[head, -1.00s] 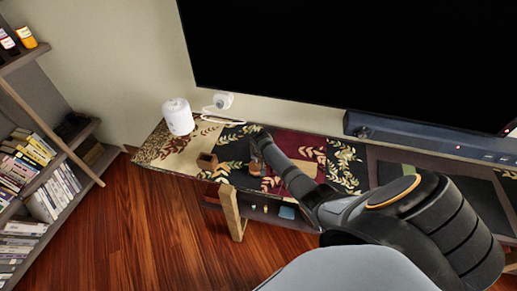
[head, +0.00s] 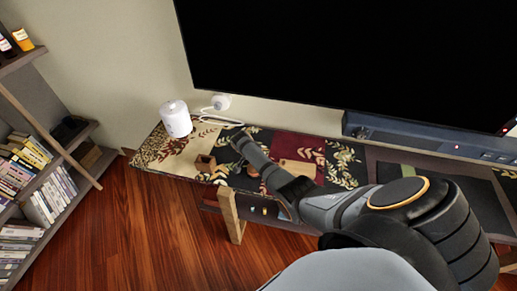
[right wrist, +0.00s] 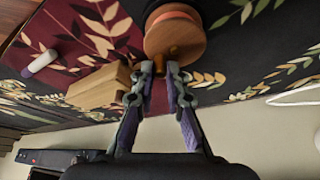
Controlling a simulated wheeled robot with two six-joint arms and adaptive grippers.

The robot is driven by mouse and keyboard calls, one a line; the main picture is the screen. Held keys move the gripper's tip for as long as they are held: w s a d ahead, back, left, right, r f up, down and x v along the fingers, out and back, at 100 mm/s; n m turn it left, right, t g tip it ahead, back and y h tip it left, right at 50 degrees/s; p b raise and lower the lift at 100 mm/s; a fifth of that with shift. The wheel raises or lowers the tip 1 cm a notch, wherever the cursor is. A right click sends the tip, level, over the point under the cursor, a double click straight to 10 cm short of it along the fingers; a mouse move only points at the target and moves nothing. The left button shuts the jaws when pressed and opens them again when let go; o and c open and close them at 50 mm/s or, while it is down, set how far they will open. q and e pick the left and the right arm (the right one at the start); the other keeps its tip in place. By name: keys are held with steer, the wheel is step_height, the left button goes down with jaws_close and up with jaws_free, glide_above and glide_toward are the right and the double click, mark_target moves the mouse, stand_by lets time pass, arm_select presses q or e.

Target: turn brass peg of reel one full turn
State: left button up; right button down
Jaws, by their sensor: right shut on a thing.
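The reel (right wrist: 176,36) is a round wooden spool with an orange-red band, lying on the patterned cloth in the right wrist view. Its small brass peg (right wrist: 163,60) sticks out from the near side of the reel. My right gripper (right wrist: 166,75) is shut on the peg, with its fingertips at the peg's two sides. In the head view my right arm reaches over the table, and its wrist and hand (head: 240,142) hide most of the reel. My left gripper is not in view.
A wooden block (right wrist: 100,87) lies beside the gripper. A white-purple cylinder (right wrist: 40,62) lies farther left. A small brown open box (head: 205,163), a white canister (head: 176,119) and a white camera-like device (head: 221,102) stand on the table's left part. The television (head: 350,60) hangs behind.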

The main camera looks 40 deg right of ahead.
steer(key=shift+s+a+m+g+b, duration=0.15)
steer(key=shift+m+g+b, duration=0.3)
steer(key=shift+m, duration=0.75)
stand_by(3.4)
steer(key=c, duration=1.4)
jaws_free()
steer(key=shift+o, duration=0.2)
steer(key=v, duration=1.2)
